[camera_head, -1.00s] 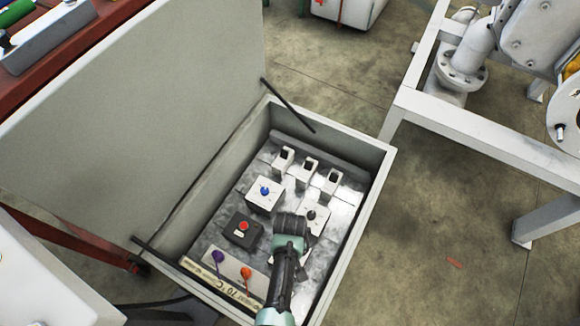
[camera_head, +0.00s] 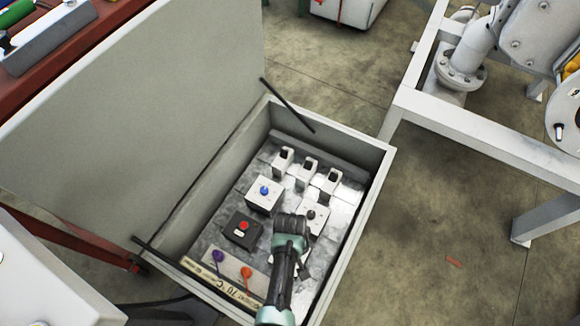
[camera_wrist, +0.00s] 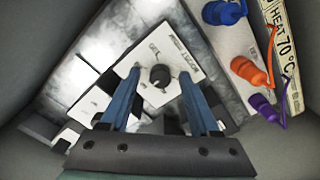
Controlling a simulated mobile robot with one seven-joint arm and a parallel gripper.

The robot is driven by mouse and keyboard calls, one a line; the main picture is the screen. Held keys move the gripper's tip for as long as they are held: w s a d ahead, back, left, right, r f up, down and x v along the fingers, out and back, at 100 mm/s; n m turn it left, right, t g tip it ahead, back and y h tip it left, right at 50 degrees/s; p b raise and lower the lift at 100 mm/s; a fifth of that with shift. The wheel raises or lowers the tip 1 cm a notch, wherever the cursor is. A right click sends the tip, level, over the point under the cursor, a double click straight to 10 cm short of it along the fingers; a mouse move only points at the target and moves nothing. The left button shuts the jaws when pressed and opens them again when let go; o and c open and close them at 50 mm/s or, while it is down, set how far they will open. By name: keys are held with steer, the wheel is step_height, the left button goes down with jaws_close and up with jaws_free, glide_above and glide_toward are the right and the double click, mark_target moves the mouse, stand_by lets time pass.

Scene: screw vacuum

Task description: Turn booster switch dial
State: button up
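A small black dial (camera_wrist: 160,76) sits on a white square box (camera_wrist: 146,88) with printed markings, seen in the wrist view. In the head view a white box (camera_head: 314,211) with a black knob stands just beyond my gripper, partly hidden by it. My gripper (camera_wrist: 159,84) points down at the dial with its two blue fingers spread. The fingers lie on either side of the dial in the wrist view, with a visible gap to it. Whether the fingertips are level with the dial cannot be told. The fingertips are hidden in the head view.
The open cabinet (camera_head: 368,190) has raised walls and a lid (camera_head: 130,110) at left.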

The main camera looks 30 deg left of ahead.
step_height(320, 180, up, 13)
steer(key=p, duration=0.6)
steer(key=shift+p, duration=0.3)
